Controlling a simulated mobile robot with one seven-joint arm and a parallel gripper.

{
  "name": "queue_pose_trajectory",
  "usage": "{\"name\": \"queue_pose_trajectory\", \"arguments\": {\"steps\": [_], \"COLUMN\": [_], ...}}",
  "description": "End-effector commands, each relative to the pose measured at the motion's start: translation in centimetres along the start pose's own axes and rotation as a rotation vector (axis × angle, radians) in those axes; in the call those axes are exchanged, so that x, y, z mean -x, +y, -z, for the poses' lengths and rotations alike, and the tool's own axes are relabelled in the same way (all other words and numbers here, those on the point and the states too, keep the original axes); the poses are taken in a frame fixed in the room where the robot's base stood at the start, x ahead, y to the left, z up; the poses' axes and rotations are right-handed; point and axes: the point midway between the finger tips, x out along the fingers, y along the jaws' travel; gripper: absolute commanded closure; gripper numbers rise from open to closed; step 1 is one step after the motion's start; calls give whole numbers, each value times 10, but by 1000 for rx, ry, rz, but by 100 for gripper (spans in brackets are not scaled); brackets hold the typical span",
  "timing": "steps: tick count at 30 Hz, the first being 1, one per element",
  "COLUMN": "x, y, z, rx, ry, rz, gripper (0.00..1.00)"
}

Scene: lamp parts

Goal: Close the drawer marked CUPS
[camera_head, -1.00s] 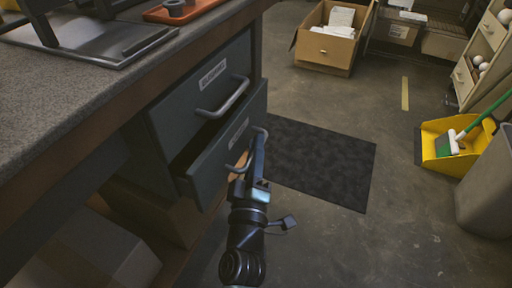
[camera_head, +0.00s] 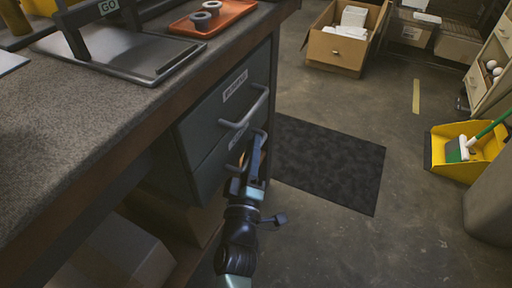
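A grey cabinet under the counter has two drawers, one above the other. The upper drawer (camera_head: 208,118) has a label too blurred to read and a bar handle. The lower drawer (camera_head: 210,177) has a label (camera_head: 238,137) partly behind my arm, also unreadable, so I cannot confirm which says CUPS. The lower drawer's front looks flush, or nearly so, with the upper one. My gripper (camera_head: 255,158) is at the lower drawer's front, over its handle, which it mostly hides. I cannot tell whether the fingers are shut on the handle.
The counter (camera_head: 75,140) carries a metal tray (camera_head: 130,55) and an orange tray (camera_head: 232,12) with two grey rings. A dark mat (camera_head: 335,165) lies on the floor to the right. Beyond are an open cardboard box (camera_head: 335,50) and a yellow dustpan (camera_head: 455,165).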

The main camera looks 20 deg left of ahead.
Motion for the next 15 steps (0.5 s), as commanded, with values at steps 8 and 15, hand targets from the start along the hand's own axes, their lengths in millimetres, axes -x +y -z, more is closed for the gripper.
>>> {"name": "queue_pose_trajectory", "arguments": {"steps": [8, 15], "x": [0, 1], "y": [-1, -2], "z": [0, -1], "rx": [-1, -1], "ry": [0, -2], "rz": [4, 5], "gripper": [55, 55]}}
